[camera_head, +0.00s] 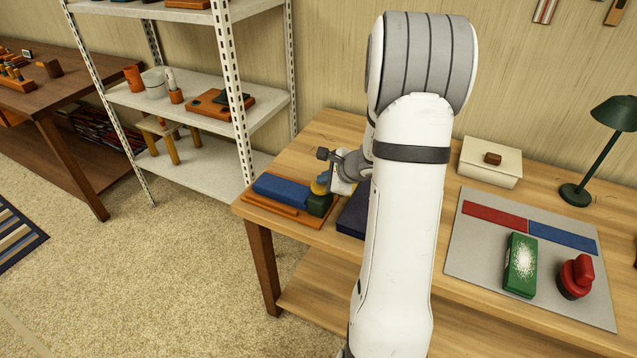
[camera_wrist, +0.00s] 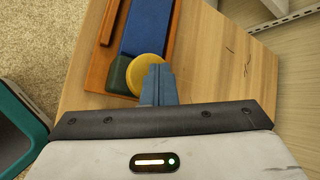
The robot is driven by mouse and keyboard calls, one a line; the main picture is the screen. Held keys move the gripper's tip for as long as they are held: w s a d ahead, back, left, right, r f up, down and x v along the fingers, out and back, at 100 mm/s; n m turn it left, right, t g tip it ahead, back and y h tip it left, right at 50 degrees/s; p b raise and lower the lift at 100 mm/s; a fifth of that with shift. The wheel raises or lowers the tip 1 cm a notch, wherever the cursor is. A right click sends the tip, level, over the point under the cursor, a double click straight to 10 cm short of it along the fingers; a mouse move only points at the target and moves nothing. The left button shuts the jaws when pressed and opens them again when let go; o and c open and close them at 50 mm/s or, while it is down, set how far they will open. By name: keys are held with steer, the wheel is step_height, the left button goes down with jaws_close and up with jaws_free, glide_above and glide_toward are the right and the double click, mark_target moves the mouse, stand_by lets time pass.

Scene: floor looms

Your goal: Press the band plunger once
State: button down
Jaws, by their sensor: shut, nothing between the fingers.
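A yellow round knob (camera_wrist: 146,70), seemingly the band plunger, sits at the end of a device on the wooden bench. Beside it are a dark green block (camera_wrist: 119,74) and a long blue block (camera_wrist: 147,28) on an orange-brown base (camera_wrist: 102,62). In the head view the yellow knob (camera_head: 320,186) is partly hidden by my gripper. My gripper (camera_wrist: 158,68) is shut and empty, its fingertips overlapping the knob's near edge in the wrist view. I cannot tell whether they touch it or how far the knob is pressed.
A dark blue item (camera_head: 353,218) lies just right of the device, partly behind my arm. Further right are a lidded cream box (camera_head: 489,165), a green lamp (camera_head: 577,192), and a grey mat (camera_head: 472,254) with a green box and a red knobbed object (camera_head: 577,277). A metal shelf (camera_head: 190,175) stands left.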

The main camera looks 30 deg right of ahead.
mark_target(324, 187)
steer(key=shift+f, duration=0.25)
steer(key=shift+r, duration=0.1)
stand_by(0.3)
steer(key=shift+r+p, duration=0.7)
steer(key=shift+r, duration=0.85)
step_height(324, 187, up, 5)
steer(key=p, duration=0.3)
steer(key=shift+p, duration=0.3)
